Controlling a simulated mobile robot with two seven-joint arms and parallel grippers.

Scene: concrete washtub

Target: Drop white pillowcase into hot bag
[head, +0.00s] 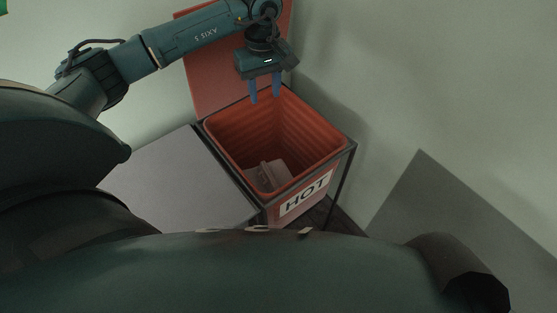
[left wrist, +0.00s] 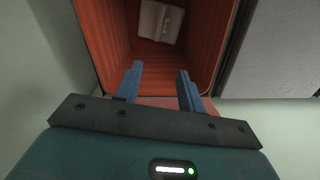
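The hot bag (head: 232,143) is an orange-red, ribbed, open-topped bin in a dark frame, with a HOT label on its front. A pale folded cloth, which looks like the white pillowcase (head: 268,174), lies at the bottom inside it. It also shows in the left wrist view (left wrist: 160,22). My left gripper (head: 265,98) is above the far edge of the bag. Its two blue fingers are apart with nothing between them, also in the left wrist view (left wrist: 157,82). My right gripper is not in view.
A red lid (head: 212,75) stands raised behind the bag against the wall. A closed grey lid (head: 170,178) adjoins the bag on the left. Pale walls stand close behind and to the right. A grey flat surface (head: 470,215) lies at the right.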

